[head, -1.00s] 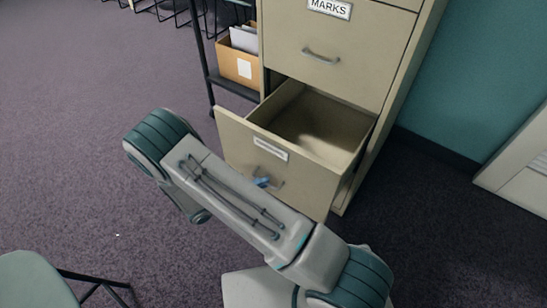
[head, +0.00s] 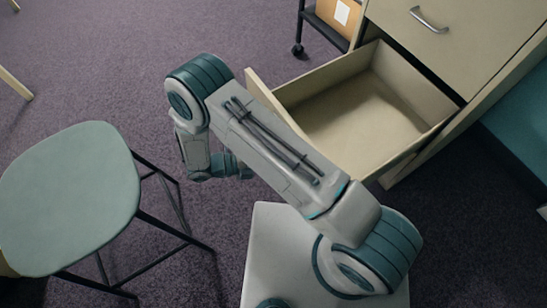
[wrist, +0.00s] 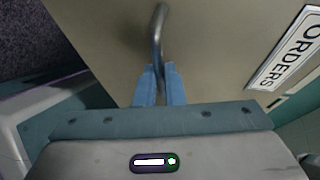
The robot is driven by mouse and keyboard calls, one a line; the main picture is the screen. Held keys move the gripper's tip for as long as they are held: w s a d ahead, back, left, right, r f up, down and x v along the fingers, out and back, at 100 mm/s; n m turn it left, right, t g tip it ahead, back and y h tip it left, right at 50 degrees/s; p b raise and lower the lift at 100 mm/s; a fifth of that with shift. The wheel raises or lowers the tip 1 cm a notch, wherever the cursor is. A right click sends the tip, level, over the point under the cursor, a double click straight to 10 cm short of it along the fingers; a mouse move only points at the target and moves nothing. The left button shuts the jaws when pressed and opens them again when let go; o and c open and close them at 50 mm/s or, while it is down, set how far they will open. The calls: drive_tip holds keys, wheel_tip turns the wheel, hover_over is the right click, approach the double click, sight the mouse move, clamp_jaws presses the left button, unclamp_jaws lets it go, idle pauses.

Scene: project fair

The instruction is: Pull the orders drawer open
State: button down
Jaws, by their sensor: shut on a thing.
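The orders drawer (head: 365,115) is the beige bottom drawer of a filing cabinet. It stands well out from the cabinet, and its inside looks empty. In the wrist view its front (wrist: 215,35) carries a label (wrist: 290,52) reading ORDERS. Its grey metal handle (wrist: 159,30) runs down between the blue fingertips of my gripper (wrist: 160,88), which is shut on it. In the head view my arm hides the drawer front, the handle and the fingertips.
A stool with a green seat (head: 72,198) and dark legs stands at the left. Another drawer (head: 450,35) above is shut. A dark wheeled cart with a box (head: 338,14) stands beside the cabinet. Carpet (head: 120,70) lies open at the upper left.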

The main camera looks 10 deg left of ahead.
drive_tip(key=c, duration=1.5)
unclamp_jaws()
drive_tip(key=shift+c, duration=0.2)
drive_tip(key=v, duration=1.3)
drive_tip(key=shift+a+p, duration=0.3)
drive_tip(key=shift+a, duration=0.05)
drive_tip(key=shift+r, duration=0.1)
